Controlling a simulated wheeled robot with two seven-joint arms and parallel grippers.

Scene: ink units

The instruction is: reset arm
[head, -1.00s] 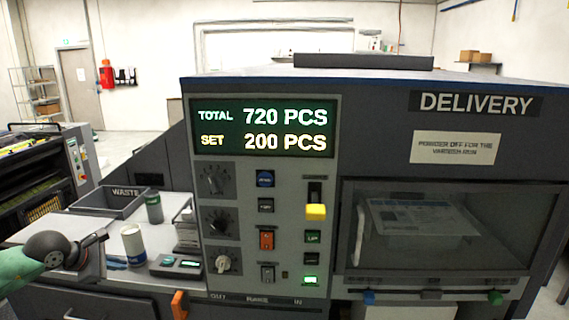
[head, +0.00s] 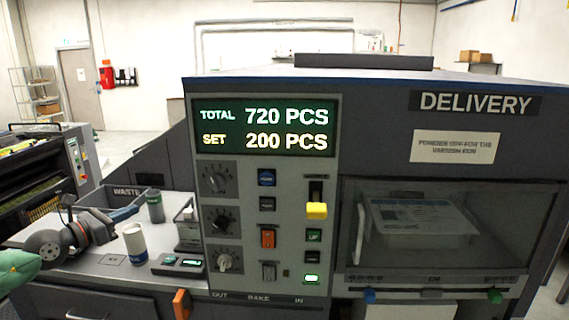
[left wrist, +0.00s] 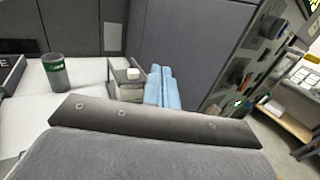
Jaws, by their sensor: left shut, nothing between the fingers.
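My left gripper (head: 130,212) reaches in from the left in the head view, over the counter beside the delivery unit. Its blue fingers also show in the left wrist view (left wrist: 162,88), closed together with nothing between them. In the head view the fingertips are near the green-grey cup (head: 155,207) and the waste tray (head: 105,196); I cannot tell whether they touch anything. The cup stands upright, and it also shows in the left wrist view (left wrist: 57,73). My right gripper is in neither view.
A white-and-blue can (head: 135,244) and a small dark device (head: 180,265) stand on the counter (head: 95,271). A small rack (head: 188,230) stands against the control panel (head: 238,185). The panel and delivery window (head: 450,225) bound the counter's right. An orange handle (head: 181,303) sticks out below.

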